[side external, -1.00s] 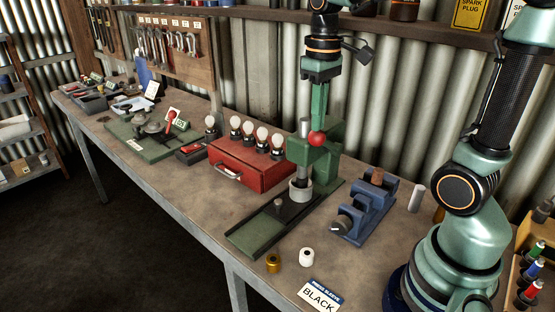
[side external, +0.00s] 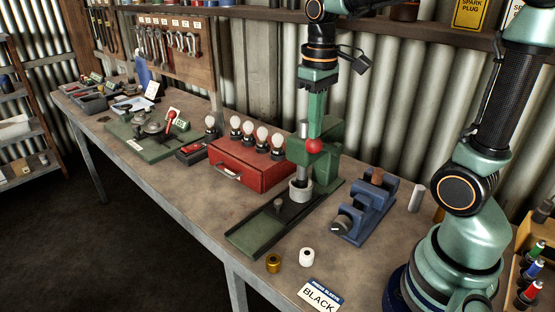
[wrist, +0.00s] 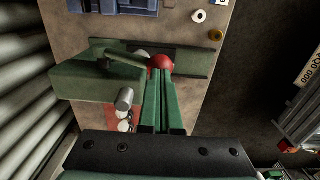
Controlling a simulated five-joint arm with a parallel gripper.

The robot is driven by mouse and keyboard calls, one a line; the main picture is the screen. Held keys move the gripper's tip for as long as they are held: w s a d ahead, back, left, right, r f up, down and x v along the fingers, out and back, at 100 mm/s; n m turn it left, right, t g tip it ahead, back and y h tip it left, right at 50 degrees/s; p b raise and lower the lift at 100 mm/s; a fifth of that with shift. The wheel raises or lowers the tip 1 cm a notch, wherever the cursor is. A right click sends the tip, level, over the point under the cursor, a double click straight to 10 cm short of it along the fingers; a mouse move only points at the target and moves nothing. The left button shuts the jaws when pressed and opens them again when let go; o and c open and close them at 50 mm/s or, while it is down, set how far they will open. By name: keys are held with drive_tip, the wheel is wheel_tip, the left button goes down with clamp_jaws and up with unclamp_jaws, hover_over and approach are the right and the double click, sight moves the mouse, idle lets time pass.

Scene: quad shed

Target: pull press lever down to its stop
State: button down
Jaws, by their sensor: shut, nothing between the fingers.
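The green bench press stands on the bench with its long base (side external: 255,232) toward the front. Its lever ends in a red ball knob (side external: 314,146). In the wrist view the green lever arm (wrist: 125,58) reaches from the press head (wrist: 90,82) to the red knob (wrist: 162,62). My gripper (side external: 316,132) points down from above with its fingers shut together and empty. The fingertips (wrist: 161,76) are at the top of the knob and appear to touch it. A grey ram (side external: 301,188) shows below the press head.
A red box (side external: 245,172) with several bulbs stands left of the press. A blue vise (side external: 365,210) stands close on its right. A brass ring (side external: 273,263), a white ring (side external: 306,257) and a BLACK sign (side external: 319,297) lie in front. A shelf runs above.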

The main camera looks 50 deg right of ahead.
sight(311, 141)
drive_tip(key=shift+a+f, duration=0.1)
drive_tip(key=shift+f, duration=0.15)
drive_tip(key=shift+a+f, duration=0.25)
drive_tip(key=shift+f, duration=0.55)
drive_tip(key=shift+a+f, duration=0.25)
drive_tip(key=shift+f, duration=0.35)
